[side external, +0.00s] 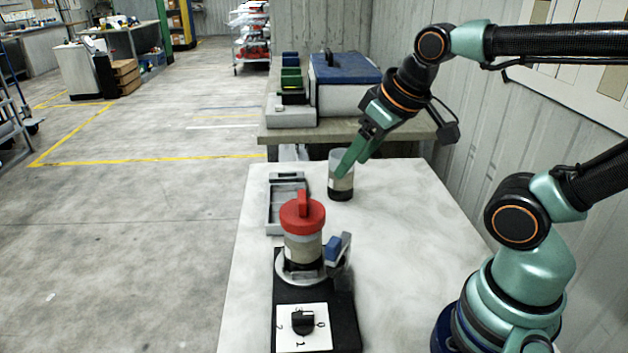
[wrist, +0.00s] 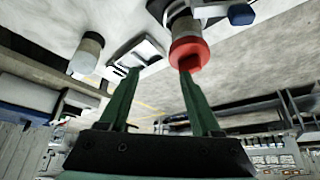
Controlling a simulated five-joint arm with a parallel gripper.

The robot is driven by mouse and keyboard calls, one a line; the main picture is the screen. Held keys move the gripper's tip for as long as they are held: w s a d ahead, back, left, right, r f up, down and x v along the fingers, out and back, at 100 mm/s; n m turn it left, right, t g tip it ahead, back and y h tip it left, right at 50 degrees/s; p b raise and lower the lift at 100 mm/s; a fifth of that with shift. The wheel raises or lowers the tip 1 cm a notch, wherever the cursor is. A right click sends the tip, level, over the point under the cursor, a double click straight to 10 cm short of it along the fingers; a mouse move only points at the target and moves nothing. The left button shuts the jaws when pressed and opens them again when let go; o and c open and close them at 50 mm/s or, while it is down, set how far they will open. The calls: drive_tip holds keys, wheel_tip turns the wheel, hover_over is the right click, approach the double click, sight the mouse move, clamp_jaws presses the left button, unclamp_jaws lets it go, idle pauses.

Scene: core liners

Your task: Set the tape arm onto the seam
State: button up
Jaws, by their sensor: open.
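The tape arm (side external: 338,248), a blue block on a grey bracket, stands at the right side of the round turntable; its blue part shows at the top of the wrist view (wrist: 241,14). The core liner (side external: 303,250), a cylinder with a tan and dark band, stands upright on the turntable under a red handled cap (side external: 302,214), also in the wrist view (wrist: 190,50). The seam cannot be made out. My gripper (side external: 347,168) is open and empty, raised behind and right of the liner, apart from the tape arm. Its green fingers also show in the wrist view (wrist: 160,74).
A second cylinder (side external: 341,186) stands at the table's back, overlapped by my fingers in the side view. A grey tray (side external: 272,212) lies left of it. A black base with a white dial plate (side external: 304,338) is in front. The right of the white table (side external: 410,250) is clear.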

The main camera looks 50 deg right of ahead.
drive_tip(key=c, duration=0.5)
drive_tip(key=shift+a+n, duration=0.2)
drive_tip(key=shift+n, duration=0.4)
clamp_jaws()
drive_tip(key=s+a+r+m+g, duration=0.1)
drive_tip(key=s+a+m+g, duration=0.2)
drive_tip(key=m, duration=1.4)
drive_tip(key=s+a+r+m+g+h, duration=0.1)
drive_tip(key=a+m+g, duration=0.5)
drive_tip(key=m, duration=1.1)
drive_tip(key=shift+s+a, duration=0.15)
drive_tip(key=shift+s, duration=0.75)
